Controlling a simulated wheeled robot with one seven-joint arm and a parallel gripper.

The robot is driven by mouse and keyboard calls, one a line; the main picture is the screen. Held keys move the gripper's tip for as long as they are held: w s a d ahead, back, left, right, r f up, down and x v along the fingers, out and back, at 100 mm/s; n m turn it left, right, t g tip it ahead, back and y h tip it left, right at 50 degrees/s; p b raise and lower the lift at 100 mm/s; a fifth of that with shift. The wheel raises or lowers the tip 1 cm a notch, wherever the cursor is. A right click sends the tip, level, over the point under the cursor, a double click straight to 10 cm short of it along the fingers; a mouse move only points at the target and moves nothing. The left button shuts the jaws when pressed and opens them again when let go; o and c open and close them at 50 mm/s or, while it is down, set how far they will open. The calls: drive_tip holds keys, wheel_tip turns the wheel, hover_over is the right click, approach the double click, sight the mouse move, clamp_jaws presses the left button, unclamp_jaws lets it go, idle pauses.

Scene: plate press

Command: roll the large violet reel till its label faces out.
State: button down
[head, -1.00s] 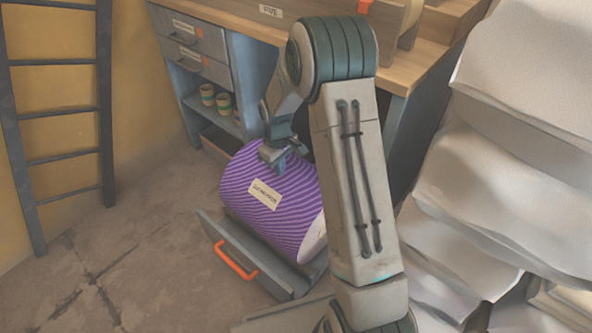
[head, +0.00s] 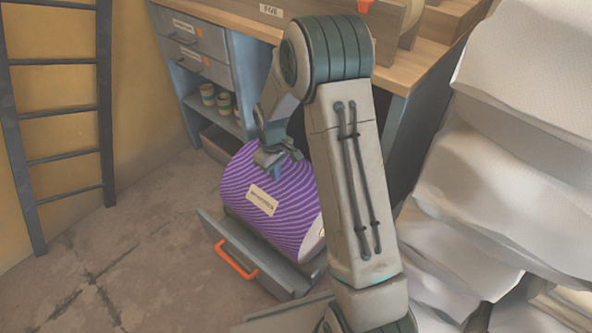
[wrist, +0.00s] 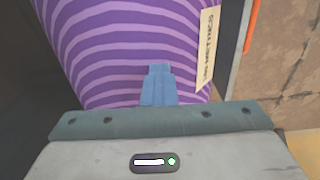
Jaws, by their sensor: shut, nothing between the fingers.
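The large violet reel (head: 290,205) with wavy lighter stripes lies on its side in a low grey open drawer or tray (head: 222,222) with an orange handle. Its cream label (head: 262,200) is on the side toward the drawer front and handle. My gripper (head: 276,172) is over the top of the reel with its fingertips at the surface; whether they touch cannot be told. In the wrist view the shut fingers (wrist: 158,84) lie over the striped reel (wrist: 130,45), and the label (wrist: 208,48) shows at the right edge.
The orange handle (head: 236,259) sticks out from the drawer front. A workbench (head: 430,60) with drawers and a shelf of small rolls (head: 225,104) stands behind. A dark ladder (head: 55,110) leans at left. The floor (head: 120,260) at left is clear.

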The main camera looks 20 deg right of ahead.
sight(264, 197)
drive_tip(key=shift+s+f, duration=0.15)
drive_tip(key=shift+s+a+f, duration=0.25)
drive_tip(key=shift+s+a, duration=0.2)
drive_tip(key=shift+a, duration=0.4)
drive_tip(key=shift+s+a+f+b, duration=0.4)
drive_tip(key=shift+s+a, duration=0.1)
drive_tip(key=shift+a, duration=0.15)
drive_tip(key=shift+a+f, duration=0.1)
idle(0.3)
drive_tip(key=shift+s+a+f+b, duration=0.4)
drive_tip(key=shift+a+f, duration=0.1)
drive_tip(key=shift+f, duration=0.05)
drive_tip(key=shift+a+f, duration=0.1)
drive_tip(key=shift+a, duration=0.05)
